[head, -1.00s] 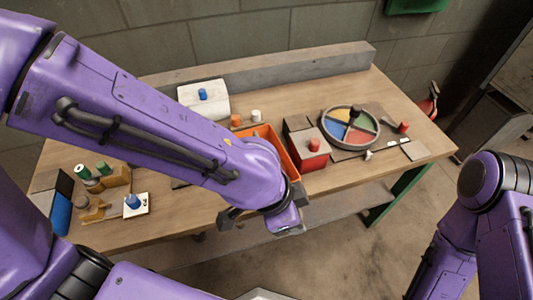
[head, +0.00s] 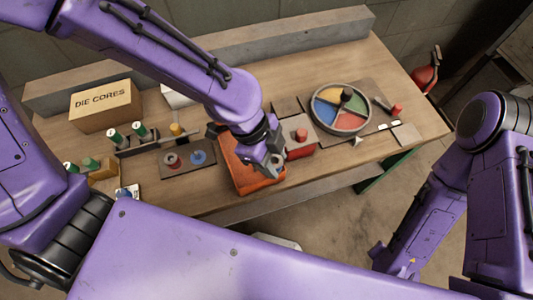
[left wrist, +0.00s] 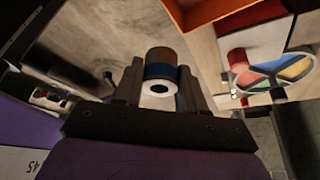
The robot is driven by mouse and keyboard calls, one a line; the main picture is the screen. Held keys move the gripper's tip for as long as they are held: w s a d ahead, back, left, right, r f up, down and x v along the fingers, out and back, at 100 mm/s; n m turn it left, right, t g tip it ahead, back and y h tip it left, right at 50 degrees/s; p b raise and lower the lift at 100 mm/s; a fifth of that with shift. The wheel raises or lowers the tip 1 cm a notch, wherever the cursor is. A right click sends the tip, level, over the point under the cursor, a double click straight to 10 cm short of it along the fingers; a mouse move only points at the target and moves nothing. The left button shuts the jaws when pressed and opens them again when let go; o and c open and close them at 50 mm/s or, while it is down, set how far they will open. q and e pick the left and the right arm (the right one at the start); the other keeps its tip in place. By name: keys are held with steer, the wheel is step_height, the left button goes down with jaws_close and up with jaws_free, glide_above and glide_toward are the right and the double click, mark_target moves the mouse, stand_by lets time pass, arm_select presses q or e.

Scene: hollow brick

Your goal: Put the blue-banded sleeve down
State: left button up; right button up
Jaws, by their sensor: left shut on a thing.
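The blue-banded sleeve (left wrist: 160,72) shows in the left wrist view, between the fingers of my left gripper. It is brown with a blue band, and its pale end with a dark hole faces the camera. My left gripper (head: 273,168) is shut on it. In the head view this gripper is over the right part of the orange tray (head: 240,182), and I cannot clearly make out the sleeve there. My right arm hangs off the table at the right.
A dark board (head: 187,158) with a red and a blue piece lies left of the tray. A DIE CORES carton (head: 105,106) is at the back left.

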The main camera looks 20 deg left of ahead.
arm_select(q)
steer(key=w+f, duration=0.1)
steer(key=f, duration=0.1)
steer(key=w+a+f, duration=0.1)
steer(key=f, duration=0.2)
steer(key=w+a+f, duration=0.1)
steer(key=f, duration=0.1)
steer(key=shift+a+f, duration=0.2)
steer(key=shift+f, duration=0.2)
steer(key=shift+w+f, duration=0.15)
steer(key=shift+f, duration=0.05)
arm_select(e)
steer(key=shift+w+a+f, duration=0.1)
steer(key=shift+f, duration=0.1)
steer(key=shift+f, duration=0.1)
